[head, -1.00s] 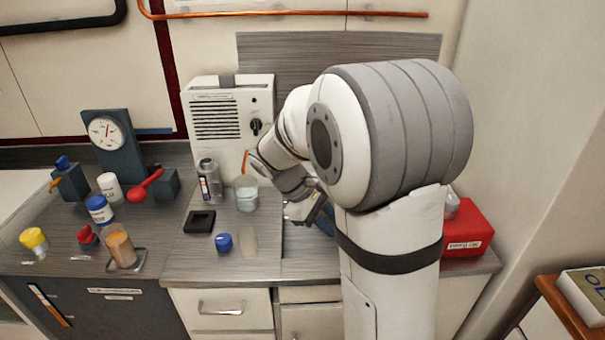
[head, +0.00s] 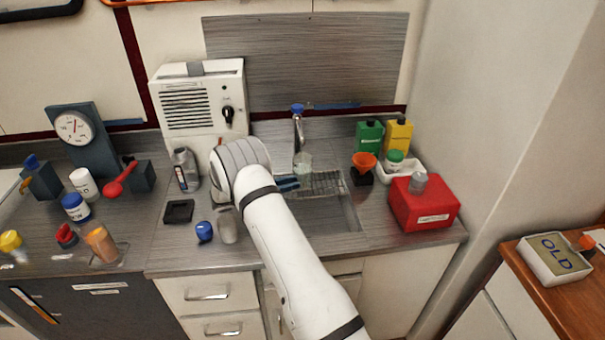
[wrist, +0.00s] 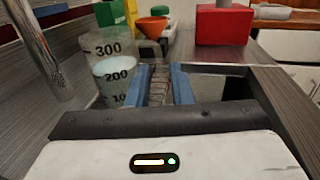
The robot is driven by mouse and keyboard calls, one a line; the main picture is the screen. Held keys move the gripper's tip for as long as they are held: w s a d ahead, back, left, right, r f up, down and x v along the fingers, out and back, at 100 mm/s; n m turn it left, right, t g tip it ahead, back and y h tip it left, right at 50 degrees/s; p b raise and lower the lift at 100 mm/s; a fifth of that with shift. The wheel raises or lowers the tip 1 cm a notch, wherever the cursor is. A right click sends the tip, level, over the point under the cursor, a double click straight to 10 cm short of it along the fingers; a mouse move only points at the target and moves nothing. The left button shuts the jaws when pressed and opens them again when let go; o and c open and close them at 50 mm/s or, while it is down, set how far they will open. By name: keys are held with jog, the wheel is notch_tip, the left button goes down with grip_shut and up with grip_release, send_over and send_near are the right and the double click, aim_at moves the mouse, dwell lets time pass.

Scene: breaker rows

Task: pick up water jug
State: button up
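The water jug (wrist: 108,68) is a clear measuring vessel marked 300 and 200, with pale water in it. It stands upright left of my gripper (wrist: 162,72) in the wrist view, close beside the left blue finger. A clear vessel (head: 303,163) below the tap in the head view appears to be this jug. My gripper (head: 290,183) is beside it, low over the sink area. In the wrist view the two blue fingers are apart, with no object held between them. My wrist covers part of the counter in the head view.
The metal tap (head: 299,130) stands close behind the jug. The sink (head: 335,215) and a draining rack (head: 323,183) lie around my gripper. Right are an orange funnel (head: 364,160), green bottle (head: 369,137), yellow bottle (head: 398,134) and red box (head: 425,207).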

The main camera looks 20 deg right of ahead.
jog(key=d+p, duration=0.2)
jog(key=d, duration=0.4)
jog(key=shift+s+d+p, duration=0.2)
jog(key=shift+p, duration=0.15)
jog(key=shift+d+f, duration=0.1)
jog(key=shift+d, duration=0.3)
jog(key=shift+c, duration=0.3)
grip_shut()
